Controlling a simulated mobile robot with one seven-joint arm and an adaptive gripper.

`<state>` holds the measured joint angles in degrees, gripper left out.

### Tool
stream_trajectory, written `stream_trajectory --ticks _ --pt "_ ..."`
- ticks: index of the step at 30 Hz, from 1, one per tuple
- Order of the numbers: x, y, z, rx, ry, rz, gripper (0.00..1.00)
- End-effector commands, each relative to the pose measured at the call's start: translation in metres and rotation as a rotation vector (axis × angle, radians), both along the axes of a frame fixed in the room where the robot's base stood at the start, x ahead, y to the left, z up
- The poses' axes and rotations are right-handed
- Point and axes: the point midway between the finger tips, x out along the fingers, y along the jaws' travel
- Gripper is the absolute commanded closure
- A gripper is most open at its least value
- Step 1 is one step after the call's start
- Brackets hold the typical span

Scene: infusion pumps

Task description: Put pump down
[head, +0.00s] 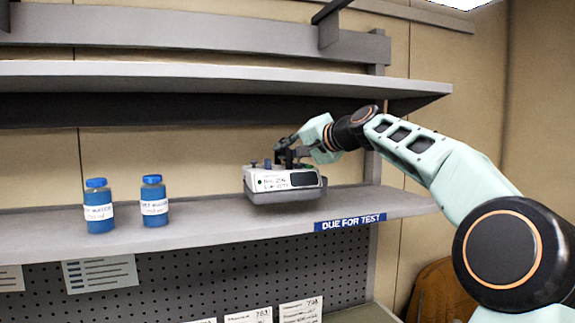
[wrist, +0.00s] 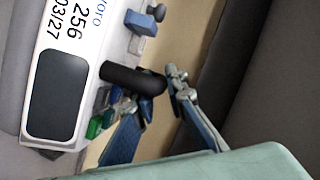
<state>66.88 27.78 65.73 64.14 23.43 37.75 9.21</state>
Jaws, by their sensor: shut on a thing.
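The pump (head: 284,181) is a pale grey box with a white label, a dark screen and a darker grey base. It is over the right part of the middle shelf, near the "DUE FOR TEST" label (head: 350,221). I cannot tell whether its base touches the shelf. My gripper (head: 288,155) is behind the pump's top and shut on it. In the wrist view the pump (wrist: 58,90) shows its dark screen and "256 03/27". My fingertips (wrist: 160,84) are at its black handle (wrist: 132,79), one finger on each side.
Two blue bottles (head: 98,212) (head: 154,206) with white labels stand on the left of the same shelf (head: 215,222). An upper shelf (head: 200,77) runs above. Bare shelf lies between bottles and pump. A pegboard with paper cards (head: 100,273) is below.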

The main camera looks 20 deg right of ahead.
Motion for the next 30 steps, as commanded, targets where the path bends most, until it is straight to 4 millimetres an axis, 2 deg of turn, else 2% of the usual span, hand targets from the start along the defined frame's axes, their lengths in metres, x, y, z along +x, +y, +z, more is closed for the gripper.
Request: stream_trajectory --ticks 5,8,12,15,27,28,30 --pt "0.003 -0.005 -0.003 0.002 -0.007 0.0 1.0" --pt "0.007 -0.012 -0.013 0.004 -0.006 -0.001 1.0" --pt "0.006 -0.011 -0.033 0.003 -0.006 -0.001 1.0" --pt "0.006 -0.011 -0.039 0.001 -0.007 -0.001 1.0" --pt "0.006 -0.01 -0.043 0.0 -0.008 -0.001 1.0" --pt "0.006 -0.01 -0.046 0.0 -0.002 0.001 0.86" --pt "0.006 -0.01 -0.046 0.0 -0.002 0.001 0.78"
